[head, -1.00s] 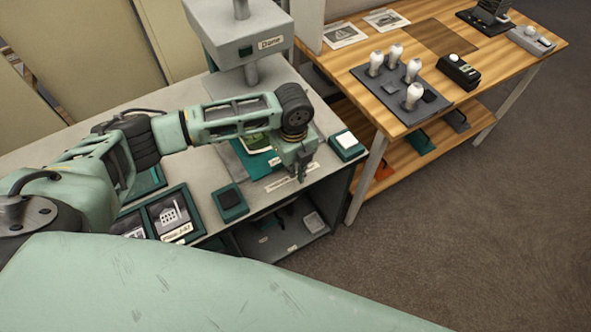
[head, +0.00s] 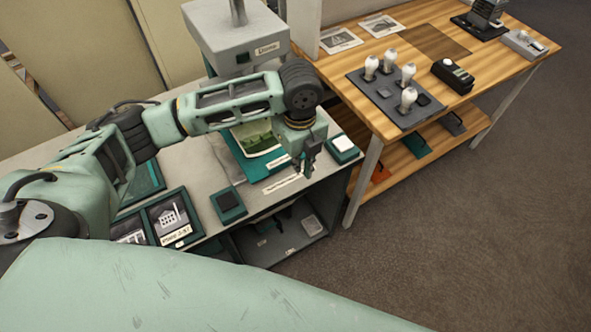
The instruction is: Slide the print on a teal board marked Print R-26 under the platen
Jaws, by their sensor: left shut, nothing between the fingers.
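A green-toned picture (head: 258,137) with a pale border lies on a teal board (head: 255,170) on the grey bench, below the press head. Its small label is too small to read. The grey press head (head: 235,40), with a label that seems to read "Clamp", stands above and behind it on a post; my arm hides the space directly beneath. My left gripper (head: 306,170) is shut and empty, pointing down near the board's right front side. I cannot tell whether it touches the board. My right gripper is not in view.
Framed pictures (head: 170,216) lie at the bench's left front. A teal block with a dark pad (head: 228,204) and one with a white pad (head: 343,148) flank the board. Open floor lies at lower right.

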